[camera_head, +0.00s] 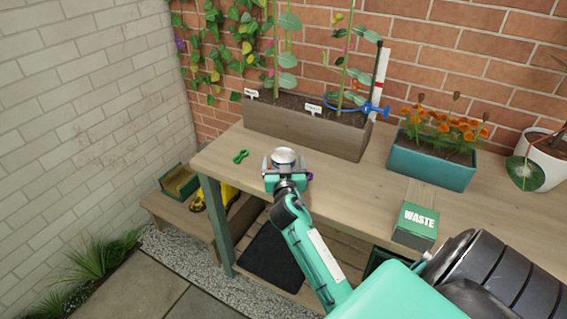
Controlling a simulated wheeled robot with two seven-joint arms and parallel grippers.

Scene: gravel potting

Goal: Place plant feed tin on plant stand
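A small round tin with a pale silver top and a dark blue band (284,157), which looks like the plant feed tin, is at the front left of the wooden potting bench (345,195). My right gripper (284,164) reaches it from the front, with a finger on each side of the tin. I cannot tell whether the fingers press on it, or whether the tin rests on the bench. A low wooden stand (158,207) is to the left of the bench; I cannot tell if it is the plant stand. My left gripper is not in view.
A wooden planter (300,127) stands behind the tin, and a green clip (240,156) lies to its left. A teal planter (430,165), a WASTE box (415,228) and a white pot (545,150) are to the right. A green box (180,182) sits on the low stand.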

